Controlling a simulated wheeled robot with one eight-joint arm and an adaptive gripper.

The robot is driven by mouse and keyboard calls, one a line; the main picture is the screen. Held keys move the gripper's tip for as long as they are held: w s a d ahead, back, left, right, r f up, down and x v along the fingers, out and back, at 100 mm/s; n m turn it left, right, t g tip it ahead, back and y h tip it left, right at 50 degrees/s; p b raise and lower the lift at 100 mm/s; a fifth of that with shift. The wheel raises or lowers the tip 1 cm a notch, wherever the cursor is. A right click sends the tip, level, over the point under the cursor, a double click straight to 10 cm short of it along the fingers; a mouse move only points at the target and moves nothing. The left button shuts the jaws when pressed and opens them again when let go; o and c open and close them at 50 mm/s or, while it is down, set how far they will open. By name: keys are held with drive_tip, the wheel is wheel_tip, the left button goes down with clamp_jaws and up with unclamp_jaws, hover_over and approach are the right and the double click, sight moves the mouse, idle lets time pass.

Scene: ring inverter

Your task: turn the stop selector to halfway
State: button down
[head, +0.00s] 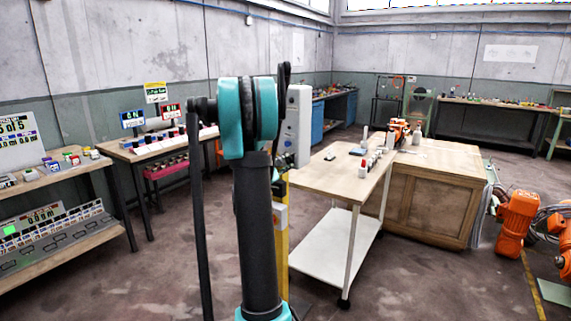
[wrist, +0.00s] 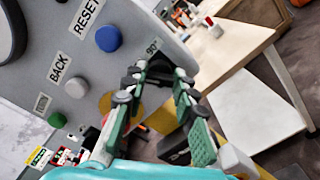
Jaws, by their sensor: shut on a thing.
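The grey panel (wrist: 75,60) fills the upper left of the wrist view, seen tilted. Its RESET and BACK labels and a 90° mark (wrist: 153,48) show. My gripper (wrist: 158,78) has its two green-padded fingers at the panel's edge beside the 90° mark, shut on the stop selector. The dark fingertips mostly hide the selector, so its exact angle cannot be read. A yellow round plate (wrist: 105,103) shows partly behind the left finger. In the head view the panel (head: 303,105) stands edge-on behind my arm, and my gripper cannot be made out.
A blue button (wrist: 108,38), a white button (wrist: 76,88) and a green button (wrist: 57,120) stand out from the panel close to the left finger. A wooden-topped table (head: 340,172) is right of the panel.

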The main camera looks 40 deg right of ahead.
drive_tip(key=m, duration=0.6)
drive_tip(key=shift+f, duration=0.1)
drive_tip(key=m, duration=0.5)
drive_tip(key=shift+m, duration=0.4)
drive_tip(key=shift+s, duration=0.1)
idle(0.4)
drive_tip(key=c, duration=1.2)
unclamp_jaws()
drive_tip(key=v, duration=1.2)
